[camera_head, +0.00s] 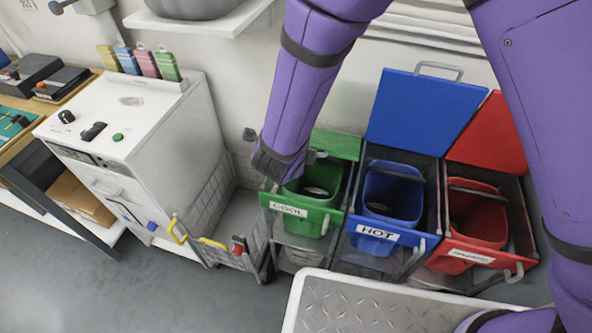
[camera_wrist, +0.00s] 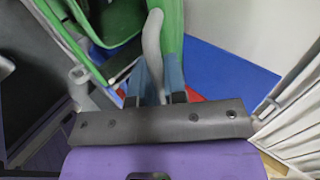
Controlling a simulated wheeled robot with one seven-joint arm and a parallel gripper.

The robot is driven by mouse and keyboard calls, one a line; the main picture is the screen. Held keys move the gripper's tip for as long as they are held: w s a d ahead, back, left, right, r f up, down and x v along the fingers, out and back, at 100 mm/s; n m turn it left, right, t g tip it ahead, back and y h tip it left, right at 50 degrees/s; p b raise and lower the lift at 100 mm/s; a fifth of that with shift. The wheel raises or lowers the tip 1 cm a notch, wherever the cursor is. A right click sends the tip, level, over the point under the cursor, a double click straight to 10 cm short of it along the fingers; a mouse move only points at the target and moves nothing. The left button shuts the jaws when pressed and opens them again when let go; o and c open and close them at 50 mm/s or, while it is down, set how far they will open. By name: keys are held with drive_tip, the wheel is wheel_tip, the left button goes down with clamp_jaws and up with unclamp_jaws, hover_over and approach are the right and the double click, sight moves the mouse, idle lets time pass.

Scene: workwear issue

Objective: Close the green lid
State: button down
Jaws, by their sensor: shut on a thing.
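The green lid (camera_head: 336,144) stands raised at the back of the green bin (camera_head: 304,212), labelled COOL, whose mouth is uncovered. It looks much shorter in the head view than the blue lid beside it. My arm covers its left part. In the wrist view the green lid (camera_wrist: 172,25) is at the top, with a pale grey handle (camera_wrist: 152,42) along it. My gripper (camera_wrist: 157,78) is shut on this handle, one finger on each side. In the head view my wrist is above the green bin's back left, and the fingers are mostly hidden.
The blue bin (camera_head: 386,208), labelled HOT, and red bin (camera_head: 472,225) stand to the right with their lids (camera_head: 425,112) (camera_head: 492,135) open. A wire cart (camera_head: 228,225) and white machine (camera_head: 150,135) stand left. A metal-topped platform (camera_head: 370,305) is in front.

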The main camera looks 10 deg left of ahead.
drive_tip(key=w+r, duration=0.6)
drive_tip(key=r, duration=0.1)
drive_tip(key=shift+w+d+r, duration=0.3)
drive_tip(key=shift+w+r, duration=0.05)
drive_tip(key=shift+w, duration=0.05)
drive_tip(key=c, duration=1.2)
unclamp_jaws()
drive_tip(key=v, duration=1)
drive_tip(key=shift+s+r, duration=0.2)
drive_tip(key=shift+s, duration=0.15)
drive_tip(key=shift+a, duration=0.1)
